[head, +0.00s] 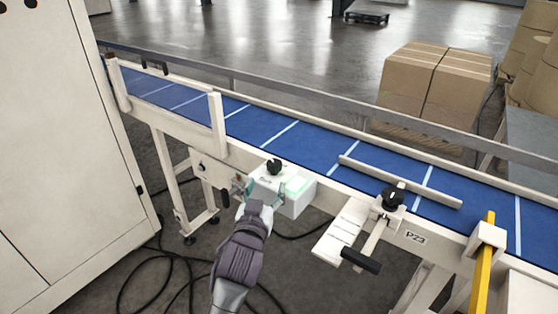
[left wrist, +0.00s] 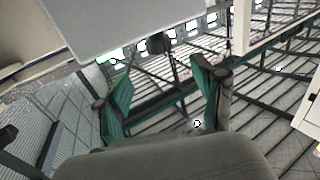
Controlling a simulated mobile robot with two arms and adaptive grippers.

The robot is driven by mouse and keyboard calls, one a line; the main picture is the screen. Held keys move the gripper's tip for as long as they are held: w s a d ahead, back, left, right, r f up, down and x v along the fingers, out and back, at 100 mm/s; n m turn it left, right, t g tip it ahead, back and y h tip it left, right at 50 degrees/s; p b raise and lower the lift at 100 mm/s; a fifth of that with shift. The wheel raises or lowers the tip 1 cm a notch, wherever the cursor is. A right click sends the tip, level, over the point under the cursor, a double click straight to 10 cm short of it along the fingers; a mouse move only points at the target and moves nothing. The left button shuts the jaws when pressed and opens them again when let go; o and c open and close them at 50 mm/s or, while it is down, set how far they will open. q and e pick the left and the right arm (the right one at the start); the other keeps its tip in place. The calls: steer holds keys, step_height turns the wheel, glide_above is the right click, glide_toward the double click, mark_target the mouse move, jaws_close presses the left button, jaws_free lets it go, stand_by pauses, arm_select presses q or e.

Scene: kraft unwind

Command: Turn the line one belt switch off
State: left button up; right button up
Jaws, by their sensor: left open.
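A pale control box (head: 300,203) is mounted on the near side of the blue conveyor belt (head: 295,137). No readable label names the switch, and the knob's setting is too small to tell. My left gripper (head: 259,192) is at the near left side of the box, with its teal fingers apart and nothing between them. In the left wrist view the open fingers (left wrist: 160,85) sit below a large pale surface. My right gripper is not in view.
A second black knob (head: 392,198) sits on a bracket by the belt, with a black handle (head: 361,261) below. A yellow post (head: 484,265) stands at right. A large pale cabinet (head: 65,150) fills the left. Black cables (head: 165,257) lie on the floor.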

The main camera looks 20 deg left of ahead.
mark_target(273, 168)
arm_select(q)
steer(key=w, duration=0.3)
steer(key=w+p, duration=0.1)
steer(key=w, duration=0.3)
steer(key=w+a, duration=0.1)
steer(key=w, duration=0.2)
steer(key=shift+w+p, duration=0.3)
steer(key=shift+w, duration=0.05)
